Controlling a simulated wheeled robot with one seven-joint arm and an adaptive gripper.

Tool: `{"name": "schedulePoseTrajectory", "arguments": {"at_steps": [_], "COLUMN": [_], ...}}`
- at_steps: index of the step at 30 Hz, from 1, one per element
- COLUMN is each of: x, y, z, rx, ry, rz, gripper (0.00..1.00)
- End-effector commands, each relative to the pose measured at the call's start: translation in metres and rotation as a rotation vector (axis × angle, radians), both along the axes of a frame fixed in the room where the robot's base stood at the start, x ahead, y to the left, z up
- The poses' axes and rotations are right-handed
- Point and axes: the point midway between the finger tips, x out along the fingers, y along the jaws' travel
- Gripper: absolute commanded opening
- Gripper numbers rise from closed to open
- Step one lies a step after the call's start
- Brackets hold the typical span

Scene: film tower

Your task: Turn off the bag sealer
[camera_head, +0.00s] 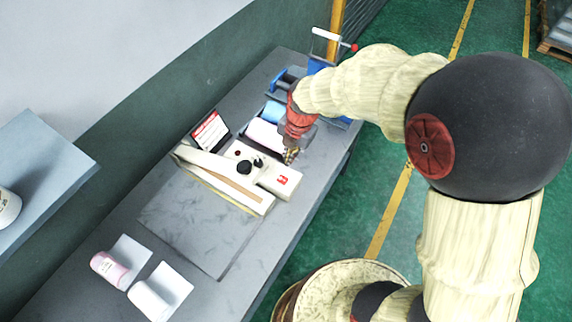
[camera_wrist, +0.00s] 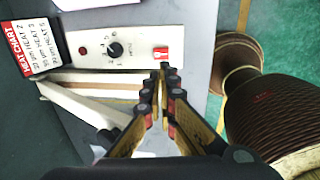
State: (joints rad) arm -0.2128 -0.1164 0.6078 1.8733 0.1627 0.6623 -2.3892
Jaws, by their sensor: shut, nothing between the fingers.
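The bag sealer (camera_head: 268,178) is a long white unit with a flat arm on the grey bench. In the wrist view its panel (camera_wrist: 139,37) shows a black dial (camera_wrist: 114,49), a small red lamp (camera_wrist: 82,50) and a red switch (camera_wrist: 161,53) at the right end. The red switch also shows in the head view (camera_head: 283,180). My gripper (camera_head: 290,157) is beside the sealer's right end. In the wrist view my gripper (camera_wrist: 164,70) is shut and empty, its tips just below the switch in the picture. I cannot tell whether they touch it.
A red and white heat chart sign (camera_wrist: 30,48) stands beside the panel. Behind the sealer are a white and blue roll (camera_head: 268,130) and a blue crank device (camera_head: 322,62). Two film rolls (camera_head: 109,268) (camera_head: 150,299) lie at the bench's near end. The dark mat (camera_head: 195,225) is clear.

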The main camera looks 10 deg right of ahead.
Motion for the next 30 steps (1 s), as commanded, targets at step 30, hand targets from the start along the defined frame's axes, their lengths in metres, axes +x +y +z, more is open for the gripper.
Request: {"name": "schedulePoseTrajectory", "arguments": {"at_steps": [30], "x": [0.012], "y": [0.016], "z": [-0.13], "rx": [-0.001], "ry": [0.001], "rz": [0.0], "gripper": [0.0]}}
